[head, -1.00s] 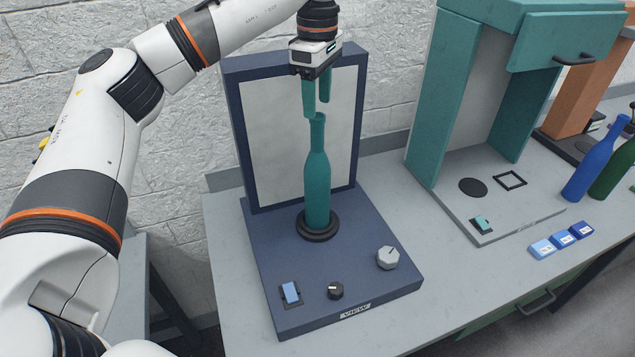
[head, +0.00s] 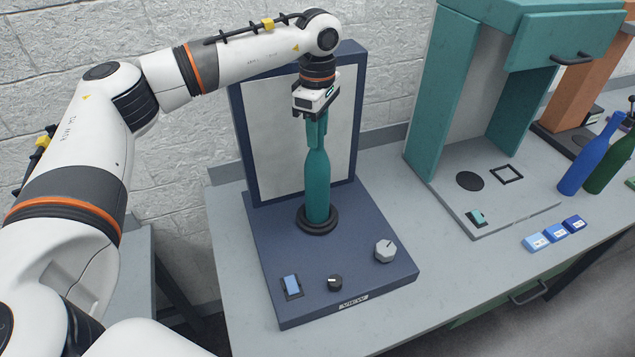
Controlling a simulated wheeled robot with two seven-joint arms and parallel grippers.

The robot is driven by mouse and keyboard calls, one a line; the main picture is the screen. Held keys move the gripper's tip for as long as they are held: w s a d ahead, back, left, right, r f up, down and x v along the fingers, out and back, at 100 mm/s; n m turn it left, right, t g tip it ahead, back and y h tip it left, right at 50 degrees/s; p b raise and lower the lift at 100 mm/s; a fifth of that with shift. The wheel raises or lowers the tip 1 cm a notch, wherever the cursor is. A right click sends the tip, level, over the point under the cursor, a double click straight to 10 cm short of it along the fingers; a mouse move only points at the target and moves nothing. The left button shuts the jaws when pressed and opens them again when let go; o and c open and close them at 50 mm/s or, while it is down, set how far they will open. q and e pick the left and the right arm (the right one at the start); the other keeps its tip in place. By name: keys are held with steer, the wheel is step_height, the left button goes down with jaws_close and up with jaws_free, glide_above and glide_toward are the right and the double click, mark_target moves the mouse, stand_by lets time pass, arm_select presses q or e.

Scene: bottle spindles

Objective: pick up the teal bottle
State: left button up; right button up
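The teal bottle (head: 317,188) stands upright on the black round spindle (head: 317,219) of the dark blue station. The bottle's mouth is hidden by the gripper. My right gripper is not in view.
The blue station has a pale back panel (head: 275,130), a light blue switch (head: 291,286) and knobs in front. To the right stands a teal booth (head: 430,110). A blue bottle (head: 590,160) and a dark green bottle (head: 612,165) stand at the far right.

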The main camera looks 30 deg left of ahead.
arm_select(q)
steer(key=shift+r, duration=0.1)
jaws_close()
